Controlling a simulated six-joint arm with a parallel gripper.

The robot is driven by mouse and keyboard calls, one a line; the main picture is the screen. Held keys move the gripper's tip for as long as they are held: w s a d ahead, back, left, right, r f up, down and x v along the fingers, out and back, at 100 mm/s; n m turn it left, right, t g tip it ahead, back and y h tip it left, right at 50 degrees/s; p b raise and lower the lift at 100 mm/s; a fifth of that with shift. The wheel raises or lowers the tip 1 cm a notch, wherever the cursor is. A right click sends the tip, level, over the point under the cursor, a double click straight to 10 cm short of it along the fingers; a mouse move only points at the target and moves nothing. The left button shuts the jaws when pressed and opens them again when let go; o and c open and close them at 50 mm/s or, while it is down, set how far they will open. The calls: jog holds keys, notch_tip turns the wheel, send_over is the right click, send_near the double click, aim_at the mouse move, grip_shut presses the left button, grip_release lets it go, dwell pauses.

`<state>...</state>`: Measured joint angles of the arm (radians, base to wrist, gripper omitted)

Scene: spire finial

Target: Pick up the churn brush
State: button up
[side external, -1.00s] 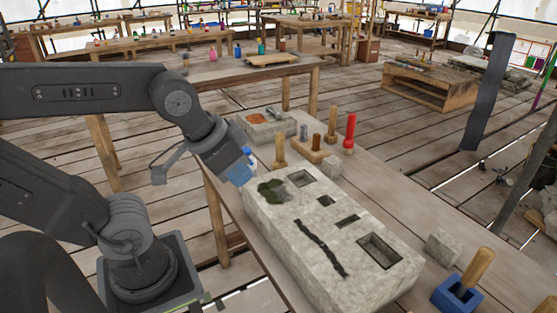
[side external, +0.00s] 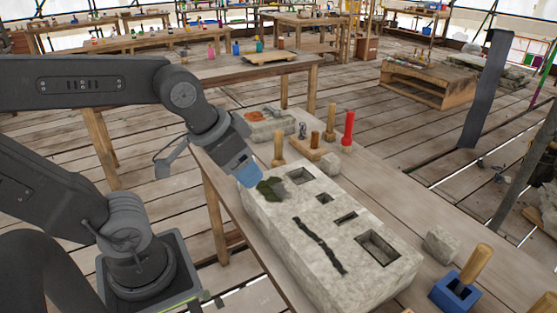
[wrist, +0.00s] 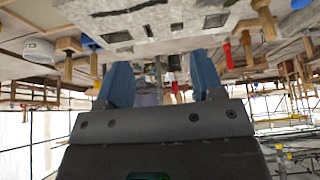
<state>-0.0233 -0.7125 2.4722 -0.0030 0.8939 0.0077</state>
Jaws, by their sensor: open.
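No brush bristles show clearly, so I cannot tell for sure which tool is the churn brush. A thick wooden handle (side external: 479,264) stands slightly tilted in a blue holder (side external: 455,295) at the lower right. Other upright wooden handles (side external: 279,148) stand behind the stone block, beside a red-handled tool (side external: 348,130).
The pale stone block (side external: 285,235) has several rectangular pockets and a dark groove. The bench's right side has clear room.

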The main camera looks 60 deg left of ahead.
jog(key=w+a+r+n+y, duration=0.1)
jog(key=w+a+n, duration=0.1)
jog(key=w+a, duration=0.55)
jog(key=n+g+y, duration=0.1)
jog(key=n+g, duration=0.1)
jog(key=n, duration=0.1)
send_near(280, 139)
jog(key=x, duration=0.2)
jog(key=a+x, duration=0.1)
jog(key=x, duration=0.2)
jog(key=shift+a+f, duration=0.15)
jog(key=shift+w+x, duration=0.15)
jog(key=shift+x, duration=1.4)
jog(key=shift+w+x, duration=0.1)
jog(key=shift+x, duration=1.5)
jog(key=shift+a, duration=0.15)
jog(key=shift+c, duration=0.3)
jog(key=c, duration=1)
